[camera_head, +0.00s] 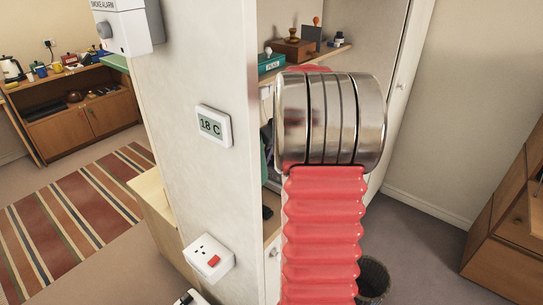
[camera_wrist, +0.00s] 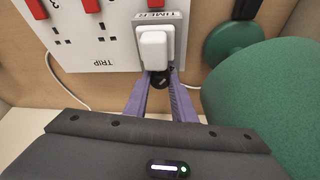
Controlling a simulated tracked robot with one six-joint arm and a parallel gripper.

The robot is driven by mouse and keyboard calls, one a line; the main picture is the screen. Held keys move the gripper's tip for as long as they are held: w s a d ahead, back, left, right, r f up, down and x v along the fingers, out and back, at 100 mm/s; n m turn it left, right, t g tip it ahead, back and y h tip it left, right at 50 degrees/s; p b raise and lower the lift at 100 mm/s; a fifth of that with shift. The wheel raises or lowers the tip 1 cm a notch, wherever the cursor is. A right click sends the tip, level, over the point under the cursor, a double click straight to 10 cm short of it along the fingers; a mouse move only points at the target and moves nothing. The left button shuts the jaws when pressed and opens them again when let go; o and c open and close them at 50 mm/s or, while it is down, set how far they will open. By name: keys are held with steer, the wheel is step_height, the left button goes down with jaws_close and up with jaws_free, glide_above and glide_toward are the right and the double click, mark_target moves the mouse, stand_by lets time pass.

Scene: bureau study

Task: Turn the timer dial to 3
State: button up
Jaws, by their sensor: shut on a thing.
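The timer (camera_wrist: 143,48) is a grey box with a "TIMER" label, on a white socket panel (camera_wrist: 85,45) in the wrist view. A white block (camera_wrist: 153,50), apparently a plug, sits on its front. The dial (camera_wrist: 159,79) is a small dark knob at the timer's near edge. My gripper (camera_wrist: 160,84) has its two purple fingers shut on the dial, one on each side. The fingers cover part of the dial, and I cannot read its setting or any numbers around it. The head view shows neither the timer nor the gripper; my arm blocks part of that view.
A large green rounded object (camera_wrist: 265,100) stands close to the right of my fingers. A green disc (camera_wrist: 233,42) is behind it. A white cable (camera_wrist: 65,85) runs at the left. In the head view, a wall pillar carries a thermostat (camera_head: 213,125) and a socket (camera_head: 209,259).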

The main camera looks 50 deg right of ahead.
steer(key=o, duration=1.1)
steer(key=shift+c, duration=0.2)
steer(key=v, duration=1.3)
steer(key=shift+r, duration=0.4)
